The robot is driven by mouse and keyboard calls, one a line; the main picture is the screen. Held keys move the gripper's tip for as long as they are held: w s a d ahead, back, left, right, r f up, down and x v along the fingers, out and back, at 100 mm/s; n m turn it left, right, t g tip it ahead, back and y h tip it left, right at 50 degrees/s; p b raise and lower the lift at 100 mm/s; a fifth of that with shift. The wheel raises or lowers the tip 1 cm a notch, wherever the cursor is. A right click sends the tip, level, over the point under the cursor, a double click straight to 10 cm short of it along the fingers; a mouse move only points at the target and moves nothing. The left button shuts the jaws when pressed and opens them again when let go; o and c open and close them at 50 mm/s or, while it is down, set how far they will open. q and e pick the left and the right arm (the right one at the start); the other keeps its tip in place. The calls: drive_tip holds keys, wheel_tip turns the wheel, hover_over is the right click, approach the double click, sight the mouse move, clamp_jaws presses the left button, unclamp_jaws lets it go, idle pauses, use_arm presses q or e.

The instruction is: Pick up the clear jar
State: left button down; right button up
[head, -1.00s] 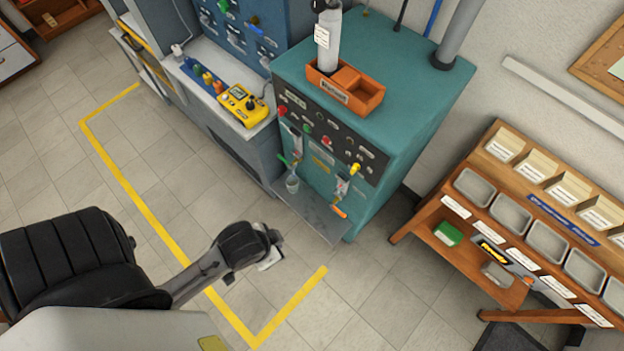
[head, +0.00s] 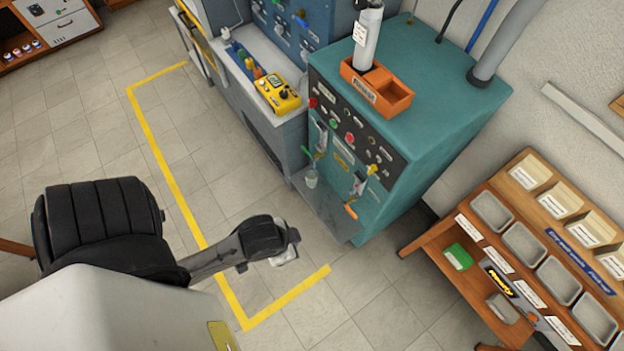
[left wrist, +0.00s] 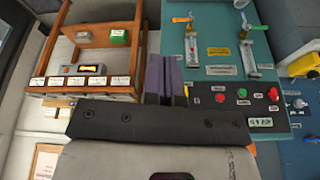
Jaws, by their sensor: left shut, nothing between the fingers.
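The clear jar (head: 311,178) is small and cup-like. It stands upright on the grey shelf (head: 335,212) at the front of the teal test machine (head: 425,125), under the left valve outlet with the green handle. My left gripper (head: 290,245) is in front of the machine, lower in the head view than the jar and apart from it. In the left wrist view its dark fingers (left wrist: 165,80) are together and empty. I cannot make out the jar clearly in the left wrist view. My right gripper is in neither view.
An orange tray (head: 393,103) holding a grey cylinder (head: 368,38) sits on the machine. A yellow meter (head: 278,94) lies on the bench to its left. A wooden rack with grey bins (head: 523,243) stands at right. The tiled floor inside the yellow line (head: 165,170) is clear.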

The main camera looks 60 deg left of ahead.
use_arm(q)
drive_tip(key=shift+d, duration=0.2)
drive_tip(key=c, duration=1.9)
unclamp_jaws()
drive_tip(key=o, duration=0.9)
drive_tip(key=shift+a, duration=0.25)
drive_tip(key=o, duration=0.9)
drive_tip(key=shift+d, duration=0.2)
drive_tip(key=shift+c, duration=0.2)
